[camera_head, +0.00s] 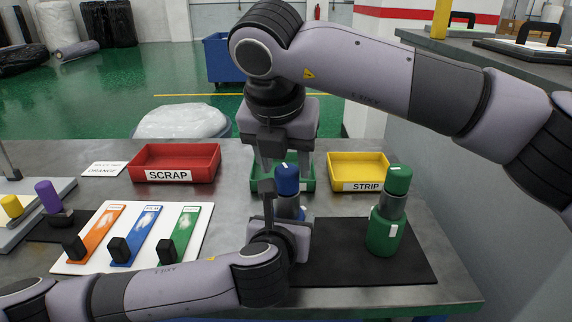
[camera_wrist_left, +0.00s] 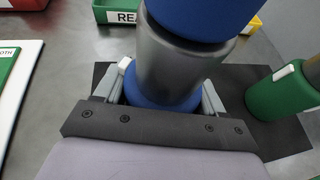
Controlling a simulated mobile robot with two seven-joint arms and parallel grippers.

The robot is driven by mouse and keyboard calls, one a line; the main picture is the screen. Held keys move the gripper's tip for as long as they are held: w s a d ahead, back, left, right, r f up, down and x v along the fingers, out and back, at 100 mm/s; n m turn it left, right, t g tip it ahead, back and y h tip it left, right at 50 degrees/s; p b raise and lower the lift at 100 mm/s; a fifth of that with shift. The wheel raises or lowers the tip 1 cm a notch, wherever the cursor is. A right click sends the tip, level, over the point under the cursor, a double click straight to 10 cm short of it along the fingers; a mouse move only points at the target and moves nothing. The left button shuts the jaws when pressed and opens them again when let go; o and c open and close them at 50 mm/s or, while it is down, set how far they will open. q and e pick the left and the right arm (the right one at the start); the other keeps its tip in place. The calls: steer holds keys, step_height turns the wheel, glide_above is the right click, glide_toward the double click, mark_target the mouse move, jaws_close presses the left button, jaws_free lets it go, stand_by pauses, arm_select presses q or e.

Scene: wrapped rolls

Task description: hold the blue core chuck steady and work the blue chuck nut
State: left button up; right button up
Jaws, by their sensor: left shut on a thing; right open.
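The blue core chuck stands on the black mat with the blue chuck nut (camera_head: 287,178) at its top. In the left wrist view the nut (camera_wrist_left: 205,15) sits above a grey body, and the blue base of the core chuck (camera_wrist_left: 163,98) is below. My left gripper (camera_wrist_left: 163,92) is shut on that base, one finger on each side; in the head view my left wrist hides most of the chuck. My right gripper (camera_head: 285,168) points down above the chuck, open, its fingers on either side of the nut. I cannot tell whether they touch it.
A green chuck (camera_head: 385,233) stands on the black mat (camera_head: 420,262) to the right. A red SCRAP bin (camera_head: 176,176), a green bin (camera_head: 310,185) and a yellow STRIP bin (camera_head: 358,186) line the back. A white board (camera_head: 75,258) with coloured strips lies left.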

arm_select(q)
steer(key=shift+r, duration=0.1)
arm_select(e)
steer(key=d+v, duration=0.1)
steer(key=v, duration=0.9)
steer(key=shift+s+a+r, duration=0.15)
steer(key=shift+a, duration=0.35)
arm_select(q)
steer(key=o, duration=1.6)
steer(key=shift+o, duration=0.2)
